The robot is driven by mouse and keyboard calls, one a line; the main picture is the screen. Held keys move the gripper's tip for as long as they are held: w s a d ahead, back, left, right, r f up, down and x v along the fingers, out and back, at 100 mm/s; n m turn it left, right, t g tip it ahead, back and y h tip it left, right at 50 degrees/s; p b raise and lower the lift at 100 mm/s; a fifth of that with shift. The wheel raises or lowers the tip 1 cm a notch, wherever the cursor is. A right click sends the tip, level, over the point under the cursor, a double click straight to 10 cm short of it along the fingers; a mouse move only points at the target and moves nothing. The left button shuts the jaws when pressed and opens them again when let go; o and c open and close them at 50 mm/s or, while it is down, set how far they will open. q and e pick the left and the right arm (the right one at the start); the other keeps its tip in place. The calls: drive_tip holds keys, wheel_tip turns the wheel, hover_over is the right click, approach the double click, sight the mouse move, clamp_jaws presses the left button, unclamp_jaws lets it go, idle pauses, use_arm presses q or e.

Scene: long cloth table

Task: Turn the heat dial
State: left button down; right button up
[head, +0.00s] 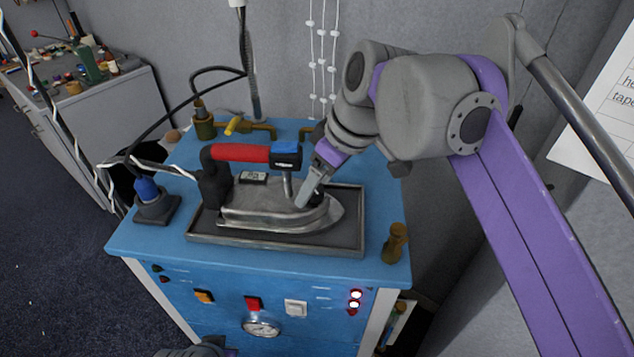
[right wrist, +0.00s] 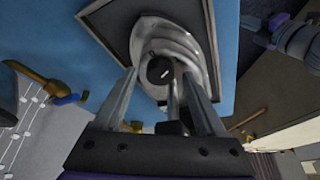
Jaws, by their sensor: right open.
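The iron (head: 275,208) has a red handle and a silver body, and rests on a dark metal tray (head: 215,240) on the blue station. Its heat dial (right wrist: 160,70) is a round black knob with a short white mark, seen on top of the iron in the right wrist view. In the head view the fingers mostly cover the dial. My right gripper (head: 305,198) points down at the front part of the iron. In the right wrist view its fingers (right wrist: 160,84) are apart, with the dial between and just beyond their tips. Contact cannot be told. My left gripper is not clearly in view.
The blue station (head: 150,240) has switches, red lights and a round gauge (head: 261,327) on its front. A blue-topped holder (head: 152,203) stands left of the tray. A brass fitting (head: 396,243) stands at the right corner. Black cables run behind the iron.

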clamp_jaws()
drive_tip(key=shift+s+r+m+p, duration=0.1)
drive_tip(key=shift+r+m+p, duration=0.1)
drive_tip(key=shift+m+p, duration=0.3)
drive_tip(key=shift+a+m+t+h+p, duration=0.1)
drive_tip(key=shift+m+t+h+p, duration=0.35)
drive_tip(key=shift+m+p, duration=1.15)
drive_tip(key=shift+f+m+t+h, duration=0.15)
drive_tip(key=shift+m+t+h, duration=0.1)
drive_tip(key=shift+m, duration=0.05)
unclamp_jaws()
